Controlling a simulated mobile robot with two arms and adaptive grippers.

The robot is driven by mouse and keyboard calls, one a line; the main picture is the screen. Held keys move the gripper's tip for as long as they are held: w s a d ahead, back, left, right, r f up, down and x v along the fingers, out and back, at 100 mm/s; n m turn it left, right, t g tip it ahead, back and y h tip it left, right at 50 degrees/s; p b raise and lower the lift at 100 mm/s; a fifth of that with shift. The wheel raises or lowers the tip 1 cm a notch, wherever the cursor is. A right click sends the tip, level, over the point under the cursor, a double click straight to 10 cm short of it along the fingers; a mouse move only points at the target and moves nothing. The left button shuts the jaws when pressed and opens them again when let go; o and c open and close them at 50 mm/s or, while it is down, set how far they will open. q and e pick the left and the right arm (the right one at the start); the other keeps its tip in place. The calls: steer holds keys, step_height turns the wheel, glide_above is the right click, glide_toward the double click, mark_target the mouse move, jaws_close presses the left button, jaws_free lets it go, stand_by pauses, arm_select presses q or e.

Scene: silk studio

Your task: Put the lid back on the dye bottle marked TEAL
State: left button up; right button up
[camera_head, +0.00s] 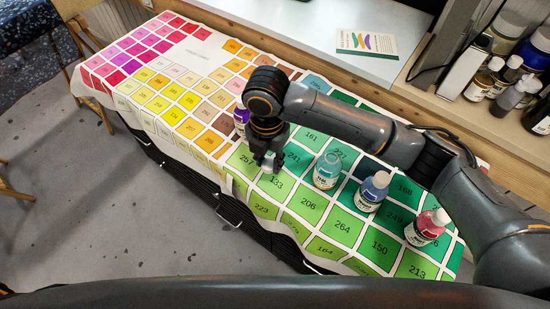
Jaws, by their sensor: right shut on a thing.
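The teal dye bottle (326,172) stands upright on the colour-chart cloth, right of my right gripper. Its top looks open, with no white cap; its label is too small to read surely. My right gripper (267,163) points down over the green squares, left of the teal bottle and apart from it. It is shut on a small pale thing that looks like the lid (269,159), mostly hidden by the fingers. I cannot tell whether the lid touches the cloth. My left gripper is not in view.
A blue bottle (372,191) and a red bottle (427,228), both white-capped, stand right of the teal one. A purple bottle (241,118) stands behind my gripper, partly hidden. My right arm spans above the cloth (207,98). More bottles (505,70) crowd the back right.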

steer(key=s+a+r, duration=0.3)
steer(key=s+r, duration=0.1)
steer(key=s, duration=0.5)
steer(key=shift+a+r+b, duration=0.3)
steer(key=shift+r+b, duration=0.05)
steer(key=shift+w, duration=0.1)
steer(key=w+d+r+m, duration=0.1)
steer(key=d+m, duration=1.1)
steer(key=m, duration=0.3)
steer(key=w+d+r+m, duration=0.1)
steer(key=d+r+m, duration=0.1)
steer(key=d+m, duration=1)
steer(key=shift+w+m, duration=0.4)
steer(key=shift+m, duration=1.4)
steer(key=shift+d+r, duration=0.1)
